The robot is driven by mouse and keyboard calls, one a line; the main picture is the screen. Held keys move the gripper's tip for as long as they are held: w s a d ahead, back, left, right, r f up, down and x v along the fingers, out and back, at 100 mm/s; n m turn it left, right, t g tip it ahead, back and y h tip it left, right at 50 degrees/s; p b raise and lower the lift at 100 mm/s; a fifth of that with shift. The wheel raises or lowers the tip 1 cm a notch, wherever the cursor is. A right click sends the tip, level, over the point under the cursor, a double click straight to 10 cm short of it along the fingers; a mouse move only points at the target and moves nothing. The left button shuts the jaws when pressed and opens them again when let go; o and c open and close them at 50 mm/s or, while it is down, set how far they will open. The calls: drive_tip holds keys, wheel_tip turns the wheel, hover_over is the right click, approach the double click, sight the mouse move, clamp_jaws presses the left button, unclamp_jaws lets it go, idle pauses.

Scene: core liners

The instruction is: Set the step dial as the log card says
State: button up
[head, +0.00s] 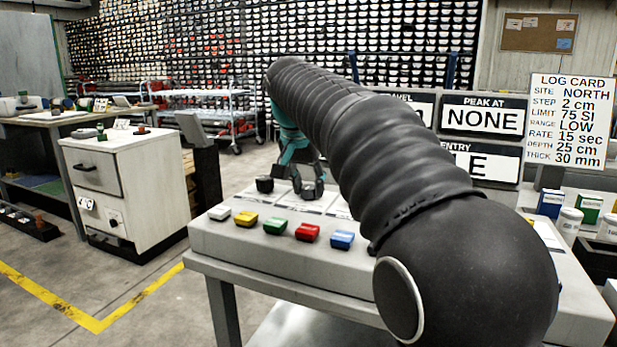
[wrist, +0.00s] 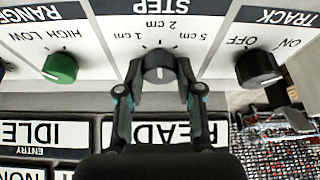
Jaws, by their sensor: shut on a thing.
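The log card (head: 572,120) hangs at the right in the head view and reads STEP 2 cm. The step dial (wrist: 158,68) is a dark knob under the word STEP, with 1 cm, 2 cm and 5 cm marked around it; the wrist view shows it upside down. My gripper (wrist: 160,78) is shut on this dial, one finger on each side. A short pale mark shows on the knob, but I cannot tell surely which setting it points to.
The black track dial (wrist: 259,68) and the green range dial (wrist: 60,67) flank the step dial. Several coloured keys, including a red one (head: 307,232), line the console's front. Display panels (head: 483,117) stand behind; one reads IDLE (wrist: 45,134). My arm hides the console's right part.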

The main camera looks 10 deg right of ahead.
drive_tip(key=shift+m, duration=0.3)
drive_tip(key=o, duration=1.2)
drive_tip(key=shift+c, duration=0.2)
drive_tip(key=v, duration=1.2)
drive_tip(key=shift+w, duration=0.15)
